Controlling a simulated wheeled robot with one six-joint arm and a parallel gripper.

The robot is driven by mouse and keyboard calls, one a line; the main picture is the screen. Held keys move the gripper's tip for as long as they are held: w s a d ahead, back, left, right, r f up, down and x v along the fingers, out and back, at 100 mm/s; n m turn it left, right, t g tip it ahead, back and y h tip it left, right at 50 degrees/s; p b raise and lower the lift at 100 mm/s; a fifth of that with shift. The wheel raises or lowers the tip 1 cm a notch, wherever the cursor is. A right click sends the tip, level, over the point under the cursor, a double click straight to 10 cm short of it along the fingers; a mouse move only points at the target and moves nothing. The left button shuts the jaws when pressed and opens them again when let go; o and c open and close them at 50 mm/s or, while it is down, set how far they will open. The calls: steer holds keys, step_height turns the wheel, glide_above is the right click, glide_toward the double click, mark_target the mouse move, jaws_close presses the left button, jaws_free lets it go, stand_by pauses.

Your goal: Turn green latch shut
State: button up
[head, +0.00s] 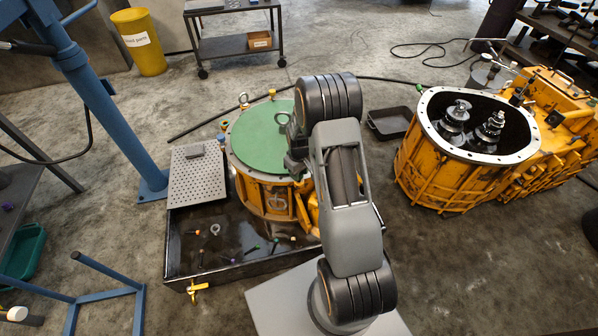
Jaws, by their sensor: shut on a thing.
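A round green lid (258,140) covers the yellow-orange housing (262,196) left of my arm. My gripper (294,168) is low over the right part of this lid, close to its rim. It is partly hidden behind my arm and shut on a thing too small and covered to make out. I cannot clearly see a green latch or its angle.
An open orange housing (436,178) with gears stands at right. A small black tray (390,122) lies between them. A blue post (108,115) rises at left.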

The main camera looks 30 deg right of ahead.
stand_by(0.4)
steer(key=o, duration=0.9)
step_height(320, 180, up, 14)
steer(key=p, duration=0.3)
steer(key=shift+f+p, duration=0.1)
steer(key=shift+p, duration=0.3)
steer(key=s+a+r+m+t+p, duration=0.1)
steer(key=s+a+r+p, duration=0.2)
steer(key=r, duration=1)
steer(key=s+a+r+m+t+p, duration=0.1)
steer(key=s+a+r+p, duration=0.3)
steer(key=s+r+p, duration=0.5)
steer(key=s+a+r+m+t+p, duration=0.1)
steer(key=s+a+r+p, duration=0.2)
steer(key=r, duration=1.4)
steer(key=shift+s+a+t+p, duration=0.15)
steer(key=shift+s+p, duration=0.9)
steer(key=shift+p, duration=0.85)
steer(key=shift+s+a+t+p, duration=0.15)
steer(key=shift+s+p, duration=0.85)
steer(key=shift+p, duration=0.9)
